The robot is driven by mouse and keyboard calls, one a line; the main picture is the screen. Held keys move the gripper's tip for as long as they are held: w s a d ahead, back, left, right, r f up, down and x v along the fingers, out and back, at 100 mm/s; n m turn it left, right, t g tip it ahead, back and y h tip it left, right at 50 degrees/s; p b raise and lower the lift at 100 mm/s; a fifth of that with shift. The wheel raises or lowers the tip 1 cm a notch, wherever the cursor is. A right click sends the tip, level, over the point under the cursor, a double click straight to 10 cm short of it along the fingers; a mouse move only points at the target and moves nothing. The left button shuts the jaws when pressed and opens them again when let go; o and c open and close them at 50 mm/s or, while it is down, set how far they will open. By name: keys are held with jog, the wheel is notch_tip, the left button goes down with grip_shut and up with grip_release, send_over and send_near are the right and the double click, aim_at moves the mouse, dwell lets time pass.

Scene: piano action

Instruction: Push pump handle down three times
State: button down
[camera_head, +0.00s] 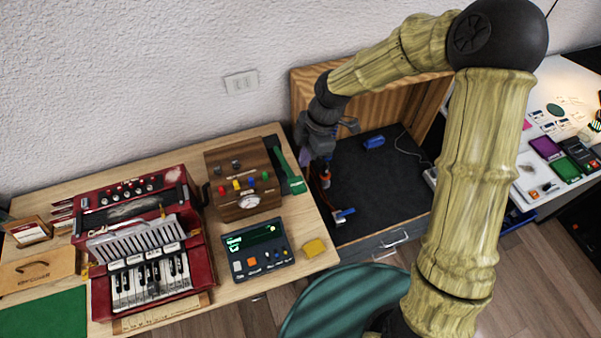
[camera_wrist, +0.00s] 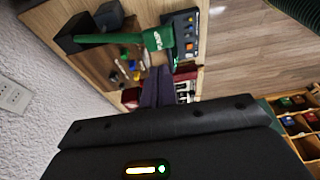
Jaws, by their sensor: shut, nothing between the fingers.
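The green pump handle (camera_head: 287,171) is a long lever with a thicker grip at its near end. It stands at the right side of the wooden gauge box (camera_head: 243,184), by the table's right edge. The wrist view shows the handle (camera_wrist: 112,38) and its labelled end block (camera_wrist: 158,38). My gripper (camera_head: 305,157) is shut and empty, just right of the handle in the head view. Its purple fingertips (camera_wrist: 157,78) lie close to the end block in the wrist view. I cannot tell whether they touch it.
A dark-floored wooden case (camera_head: 380,190) with small tools stands to the right. A green round seat (camera_head: 340,305) is in front.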

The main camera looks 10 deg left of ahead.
aim_at(297, 184)
jog(key=p+x, duration=0.1)
jog(key=x, duration=0.4)
jog(key=d+p+x, duration=0.1)
jog(key=x, duration=0.2)
jog(key=shift+w+f+p, duration=0.25)
jog(key=shift+p, duration=0.05)
jog(key=shift+a, duration=0.1)
